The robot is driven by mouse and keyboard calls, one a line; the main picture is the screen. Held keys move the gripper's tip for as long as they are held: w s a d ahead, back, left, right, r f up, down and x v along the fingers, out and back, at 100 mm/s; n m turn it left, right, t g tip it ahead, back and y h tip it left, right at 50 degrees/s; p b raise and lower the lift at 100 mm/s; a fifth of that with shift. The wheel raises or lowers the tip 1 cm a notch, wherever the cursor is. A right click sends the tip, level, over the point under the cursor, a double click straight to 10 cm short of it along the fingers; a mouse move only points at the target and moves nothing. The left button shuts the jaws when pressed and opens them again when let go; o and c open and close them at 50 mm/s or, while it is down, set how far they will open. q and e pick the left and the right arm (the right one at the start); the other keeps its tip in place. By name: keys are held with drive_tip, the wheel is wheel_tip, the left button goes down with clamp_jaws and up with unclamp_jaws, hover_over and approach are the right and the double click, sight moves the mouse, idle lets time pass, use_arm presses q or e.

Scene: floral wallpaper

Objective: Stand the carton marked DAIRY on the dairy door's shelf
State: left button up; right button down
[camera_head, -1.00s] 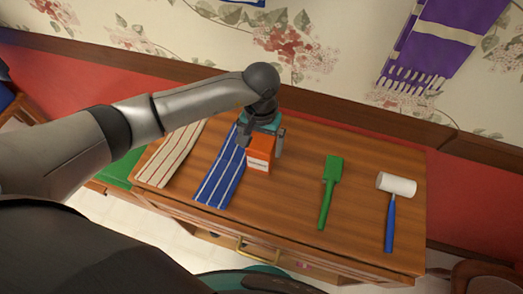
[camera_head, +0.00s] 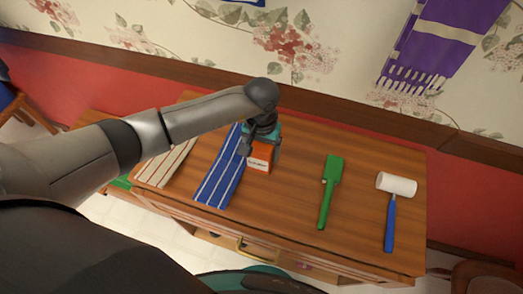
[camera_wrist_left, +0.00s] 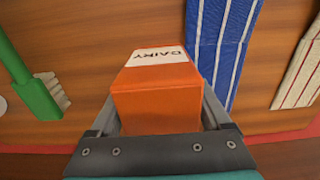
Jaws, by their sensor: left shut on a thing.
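The orange carton (camera_head: 260,157) has a white label and appears to stand on the wooden table. In the left wrist view the carton (camera_wrist_left: 158,98) shows the word DAIRY on its label, upside down in the picture. My left gripper (camera_head: 262,150) reaches down from above with its fingers on either side of the carton and is shut on it. In the wrist view the left gripper's fingers (camera_wrist_left: 160,112) flank the carton's sides. No dairy door or shelf can be made out. My right gripper is out of view.
A blue striped cloth (camera_head: 219,178) lies just left of the carton, with a cream striped cloth (camera_head: 160,168) beyond. The wallpapered wall is behind.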

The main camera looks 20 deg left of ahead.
use_arm(q)
drive_tip(key=c, duration=0.6)
drive_tip(key=shift+r, duration=0.1)
clamp_jaws()
drive_tip(key=shift+r, duration=0.1)
